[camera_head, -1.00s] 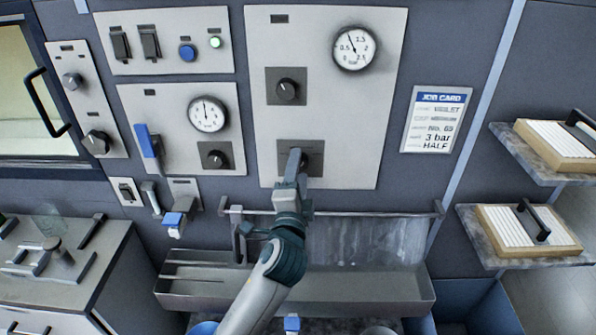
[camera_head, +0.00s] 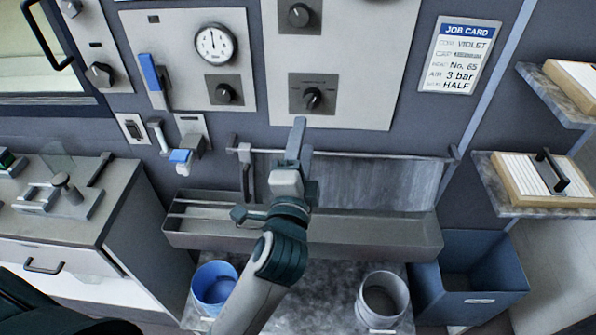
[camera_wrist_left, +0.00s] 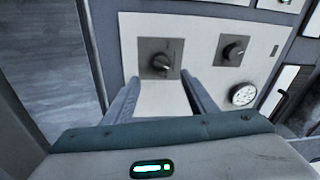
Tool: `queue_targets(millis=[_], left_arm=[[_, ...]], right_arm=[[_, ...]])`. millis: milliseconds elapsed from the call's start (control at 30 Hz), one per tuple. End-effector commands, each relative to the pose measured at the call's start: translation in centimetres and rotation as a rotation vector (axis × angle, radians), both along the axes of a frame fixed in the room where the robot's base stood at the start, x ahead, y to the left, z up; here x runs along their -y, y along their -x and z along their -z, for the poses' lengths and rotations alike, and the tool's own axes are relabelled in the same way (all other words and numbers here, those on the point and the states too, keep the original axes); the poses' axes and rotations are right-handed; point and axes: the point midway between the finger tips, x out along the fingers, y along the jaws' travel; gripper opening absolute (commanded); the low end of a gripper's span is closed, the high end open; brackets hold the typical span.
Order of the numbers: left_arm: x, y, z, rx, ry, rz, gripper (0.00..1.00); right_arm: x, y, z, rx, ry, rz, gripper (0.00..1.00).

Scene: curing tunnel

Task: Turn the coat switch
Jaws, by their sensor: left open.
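The tall light panel (camera_head: 340,60) on the wall carries two dark rotary switches. The lower switch (camera_head: 312,98) has a black knob on a grey square plate, its pointer tilted up and right. The upper switch (camera_head: 299,15) is near the top edge. Their labels are too small to read, so I cannot tell which is the coat switch. My left gripper (camera_head: 301,140) is open and empty, just below the lower switch in the head view. In the wrist view the lower switch (camera_wrist_left: 161,63) shows between the two fingers, apart from them. My right gripper is not in view.
A rail (camera_head: 350,154) and a trough (camera_head: 375,236) run below the panel. A job card (camera_head: 460,55) hangs to the right. A second panel (camera_head: 185,50) with a gauge and knob is at left. A blue bucket (camera_head: 214,285) and a grey bucket (camera_head: 383,300) stand below.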

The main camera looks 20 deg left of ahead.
Motion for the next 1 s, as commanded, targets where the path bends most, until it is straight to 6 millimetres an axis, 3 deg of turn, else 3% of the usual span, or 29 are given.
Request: queue_targets(millis=[167, 400, 1000], left_arm=[[0.6, 3.5, 0.6, -0.002, 0.004, 0.000, 0.52], [1.1, 5.4, 0.5, -0.003, 0.003, 0.000, 0.52], [1.2, 5.9, 0.5, -0.001, 0.000, -0.001, 0.52]], right_arm=[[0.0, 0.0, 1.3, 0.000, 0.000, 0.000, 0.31], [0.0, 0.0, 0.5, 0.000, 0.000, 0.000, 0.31], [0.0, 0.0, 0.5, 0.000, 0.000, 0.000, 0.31]])
